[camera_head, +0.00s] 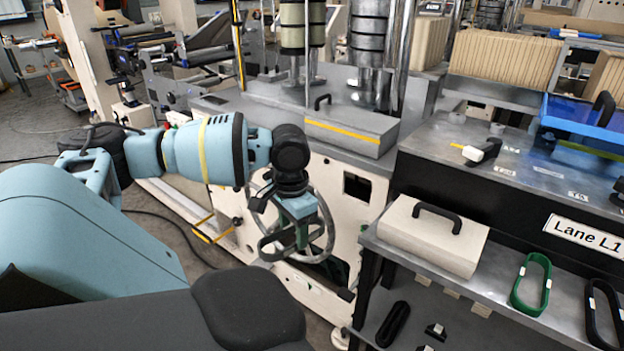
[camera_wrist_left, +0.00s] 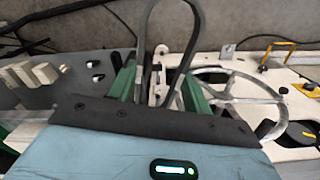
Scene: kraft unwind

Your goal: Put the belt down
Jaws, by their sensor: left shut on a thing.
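My left gripper (camera_head: 301,232) is shut on a dark belt (camera_head: 268,243). It holds the belt in the air in front of the cream machine and its handwheel, left of the shelf. In the left wrist view the belt (camera_wrist_left: 143,45) is a dark grey loop rising from between the green fingers (camera_wrist_left: 155,90). A green belt (camera_head: 515,298) and a black belt (camera_head: 590,318) lie on the grey shelf (camera_head: 480,306) at right. My right gripper is not in view.
A cream box with a black handle (camera_head: 432,240) stands on the shelf's left part. Above is a counter (camera_head: 440,140) with a "Lane L1" sign (camera_head: 585,234) and a blue tray (camera_head: 577,122). A black loop (camera_head: 393,324) lies on a lower level. The handwheel (camera_head: 328,215) is close to my gripper.

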